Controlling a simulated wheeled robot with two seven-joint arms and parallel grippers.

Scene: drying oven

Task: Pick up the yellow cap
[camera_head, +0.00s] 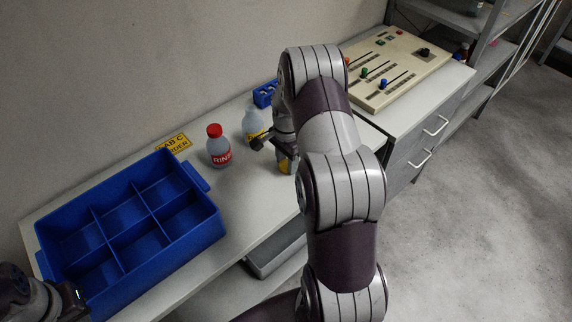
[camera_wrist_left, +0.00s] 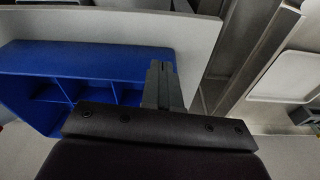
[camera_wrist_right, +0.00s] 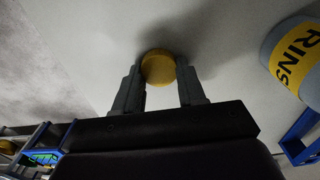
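The yellow cap (camera_wrist_right: 158,67) is a round disc on the pale tabletop in the right wrist view. My right gripper (camera_wrist_right: 160,92) is open, with one finger on each side of the cap near the fingertips. I cannot tell whether the fingers touch it. In the head view, a bit of yellow (camera_head: 284,167) shows at my right gripper, mostly hidden by the fingers and arm. My left gripper (camera_wrist_left: 163,85) is shut and empty, near the front of the blue divided crate (camera_wrist_left: 85,62).
A bottle with a yellow label (camera_head: 253,122) stands close to my right gripper; a red-capped bottle (camera_head: 218,150) stands left of it. The crate's compartments look empty. A small blue rack (camera_head: 265,94) stands behind, and a control panel (camera_head: 398,68) sits at the right.

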